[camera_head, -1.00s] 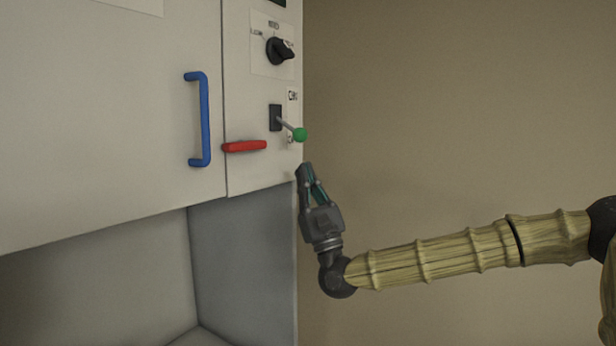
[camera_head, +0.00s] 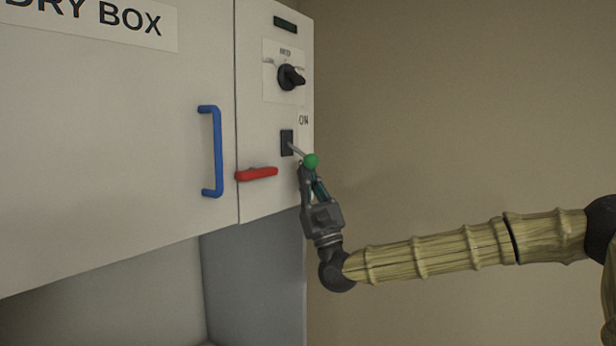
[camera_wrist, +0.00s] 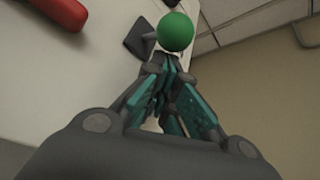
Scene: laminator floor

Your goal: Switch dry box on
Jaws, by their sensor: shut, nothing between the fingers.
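The dry box (camera_head: 110,130) is a pale cabinet with "DRY BOX" lettering at the upper left of the head view. On its narrow control panel, a lever switch with a green ball tip (camera_head: 311,160) sticks out of a dark slot plate (camera_head: 287,142), angled down and to the right. An "ON" label (camera_head: 304,120) is above it. My gripper (camera_head: 311,180) is shut and empty, its fingertips just below the green ball. In the wrist view the green ball (camera_wrist: 175,31) is right beyond the closed fingertips (camera_wrist: 170,68). I cannot tell whether they touch.
A black rotary knob (camera_head: 291,77) is above the lever. A red handle (camera_head: 257,174) is to its lower left, and also at the wrist view's top left (camera_wrist: 62,12). A blue door handle (camera_head: 213,150) is farther left. Free space lies right of the panel.

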